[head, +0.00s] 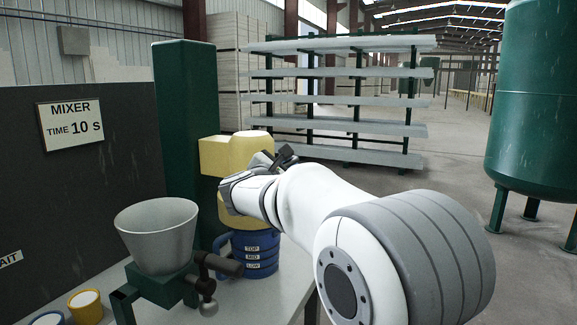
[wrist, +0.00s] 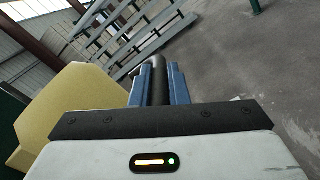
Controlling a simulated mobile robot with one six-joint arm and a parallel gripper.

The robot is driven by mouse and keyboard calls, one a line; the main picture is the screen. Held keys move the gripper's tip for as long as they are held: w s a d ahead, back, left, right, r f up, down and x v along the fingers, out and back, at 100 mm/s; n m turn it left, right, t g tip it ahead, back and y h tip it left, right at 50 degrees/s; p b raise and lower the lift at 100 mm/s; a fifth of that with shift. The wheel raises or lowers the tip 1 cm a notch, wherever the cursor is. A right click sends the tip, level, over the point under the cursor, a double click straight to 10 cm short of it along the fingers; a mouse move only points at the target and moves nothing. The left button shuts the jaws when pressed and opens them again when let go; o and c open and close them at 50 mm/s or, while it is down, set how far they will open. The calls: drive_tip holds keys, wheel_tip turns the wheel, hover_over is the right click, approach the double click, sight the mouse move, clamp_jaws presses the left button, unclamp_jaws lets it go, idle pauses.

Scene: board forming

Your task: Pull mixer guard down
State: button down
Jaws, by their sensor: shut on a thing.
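The mixer shows in the head view as a dark green column (head: 186,130) with a yellow housing (head: 251,150) on its right side. The yellow housing also fills the left of the wrist view (wrist: 70,110). My gripper (wrist: 160,74) is shut on a dark, curved handle (wrist: 158,90), which stands between its blue fingers beside the housing. I cannot make out the guard's full outline. A blue container (head: 254,262) marked TOP, MID and LOW stands under the housing.
A grey funnel (head: 157,235) on a green stand is at the front left. A "MIXER TIME 10 S" sign (head: 71,122) hangs on the dark panel. A board rack (head: 345,95) stands behind, and a green tank (head: 537,100) at right. Open floor lies between them.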

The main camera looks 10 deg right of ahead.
drive_tip(key=c, duration=1.4)
unclamp_jaws()
drive_tip(key=shift+r, duration=0.1)
drive_tip(key=v, duration=0.7)
drive_tip(key=shift+s+a, duration=0.25)
drive_tip(key=shift+s, duration=0.05)
